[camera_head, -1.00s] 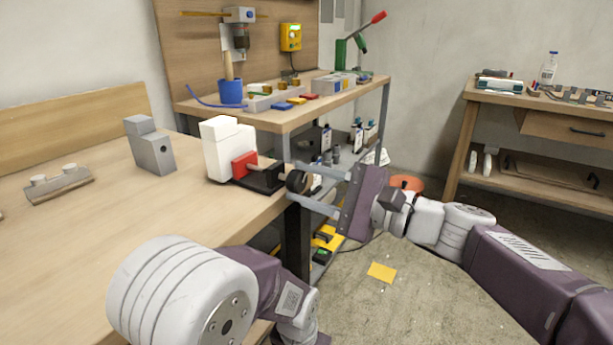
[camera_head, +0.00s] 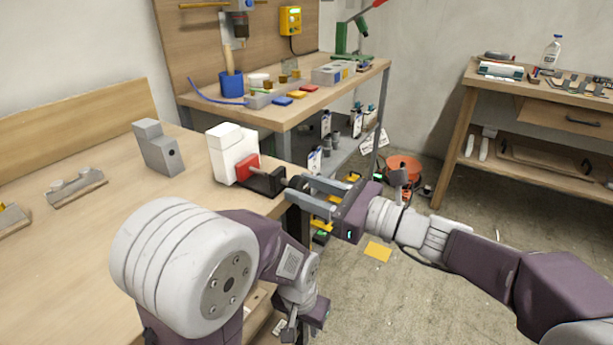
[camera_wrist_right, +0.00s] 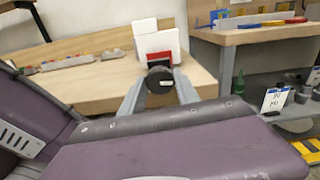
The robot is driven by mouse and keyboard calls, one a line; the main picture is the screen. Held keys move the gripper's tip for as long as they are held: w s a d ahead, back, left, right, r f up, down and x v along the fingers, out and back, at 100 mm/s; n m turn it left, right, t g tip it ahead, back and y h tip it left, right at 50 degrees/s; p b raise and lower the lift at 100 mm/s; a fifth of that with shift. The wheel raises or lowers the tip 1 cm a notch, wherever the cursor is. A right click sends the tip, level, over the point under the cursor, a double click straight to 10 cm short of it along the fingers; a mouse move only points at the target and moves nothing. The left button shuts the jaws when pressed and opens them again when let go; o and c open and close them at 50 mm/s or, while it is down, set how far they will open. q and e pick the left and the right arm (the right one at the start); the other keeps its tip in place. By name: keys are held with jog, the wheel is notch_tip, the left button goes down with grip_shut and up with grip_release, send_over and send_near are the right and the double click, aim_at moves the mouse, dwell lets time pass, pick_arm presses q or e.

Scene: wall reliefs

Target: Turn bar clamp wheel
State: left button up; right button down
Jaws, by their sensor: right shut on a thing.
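The bar clamp, with a red jaw (camera_head: 246,167) and a black frame (camera_head: 264,184), sits at the bench's right edge against a white block (camera_head: 226,158). Its round black wheel (camera_wrist_right: 160,80) faces the right wrist camera, at the clamp's outer end. My right gripper (camera_head: 299,190) reaches in from the right, its two grey fingers shut on the wheel, one on each side. The fingers mostly hide the wheel in the head view. My left gripper (camera_head: 290,328) hangs low by the bench's front edge, apart from the clamp; its fingers are too unclear to judge.
A grey stepped block (camera_head: 158,148) and a low grey fixture (camera_head: 76,187) stand on the wooden bench (camera_head: 115,250). A second, cluttered bench (camera_head: 330,95) stands behind. An orange-red round object (camera_head: 403,166) lies on the floor. The floor right of the bench is mostly open.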

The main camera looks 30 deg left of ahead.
jog(key=m+p, duration=0.4)
jog(key=p, duration=0.1)
jog(key=m+p, duration=0.4)
jog(key=p, duration=0.1)
jog(key=m+p, duration=0.4)
jog(key=p, duration=0.2)
jog(key=shift+r+m, duration=0.3)
jog(key=shift+m, duration=0.1)
jog(key=m+p, duration=1.1)
jog(key=p, duration=0.3)
jog(key=shift+f+m, duration=0.1)
jog(key=shift+m, duration=0.3)
jog(key=m+p, duration=0.4)
jog(key=m, duration=0.2)
jog(key=shift+m+p, duration=1.1)
jog(key=shift+p, duration=0.1)
jog(key=shift+f+m+p, duration=0.2)
jog(key=shift+m+p, duration=0.7)
jog(key=shift+p, duration=0.15)
jog(key=shift+f, duration=0.1)
jog(key=c, duration=0.9)
grip_release()
